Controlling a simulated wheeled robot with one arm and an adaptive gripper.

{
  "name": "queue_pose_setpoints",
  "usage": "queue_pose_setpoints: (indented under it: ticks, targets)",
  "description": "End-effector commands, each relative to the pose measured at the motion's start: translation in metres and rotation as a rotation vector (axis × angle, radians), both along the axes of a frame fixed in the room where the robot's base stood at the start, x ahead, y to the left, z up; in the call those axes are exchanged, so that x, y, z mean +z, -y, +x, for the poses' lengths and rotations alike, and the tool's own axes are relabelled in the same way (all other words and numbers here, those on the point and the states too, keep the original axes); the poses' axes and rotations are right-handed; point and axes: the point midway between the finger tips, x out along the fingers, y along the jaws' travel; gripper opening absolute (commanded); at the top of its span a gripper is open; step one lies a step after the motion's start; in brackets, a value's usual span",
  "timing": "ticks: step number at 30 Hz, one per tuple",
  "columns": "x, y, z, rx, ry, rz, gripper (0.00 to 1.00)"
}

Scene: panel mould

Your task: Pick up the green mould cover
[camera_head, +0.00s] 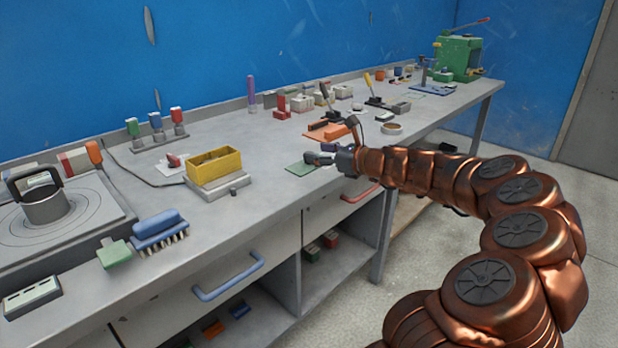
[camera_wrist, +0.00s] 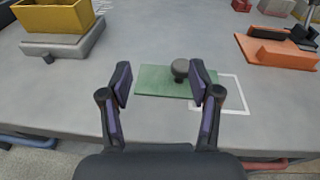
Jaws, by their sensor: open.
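The green mould cover (camera_wrist: 152,82) is a flat green plate with a dark grey round knob (camera_wrist: 180,68) on top. It lies on the grey bench and partly overlaps a white outlined square (camera_wrist: 236,96) to its right. In the head view the cover (camera_head: 300,169) shows near the bench's front edge, just left of my gripper. My gripper (camera_wrist: 163,80) is open and empty in the wrist view, its two fingers spread with the knob between and beyond them. In the head view my gripper (camera_head: 326,154) is small and partly hidden by its own wrist.
A yellow box (camera_head: 214,165) on a grey base stands left of the cover. An orange block on an orange-brown plate (camera_wrist: 278,50) lies to the right. A blue brush (camera_head: 158,229) and a pot (camera_head: 45,205) are farther left. Bare bench surrounds the cover's near side.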

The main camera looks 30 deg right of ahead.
Motion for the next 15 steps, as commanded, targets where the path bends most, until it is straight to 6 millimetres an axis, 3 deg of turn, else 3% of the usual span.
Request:
queue_pose_setpoints:
  ticks: [1,5,15]
  targets:
    - [-0.01,0.017,-0.001,-0.04,-0.004,0.034,0.62]
    - [-0.015,0.035,-0.001,-0.086,-0.007,0.083,0.62]
    - [-0.019,0.029,0.022,-0.085,-0.008,0.086,0.62]
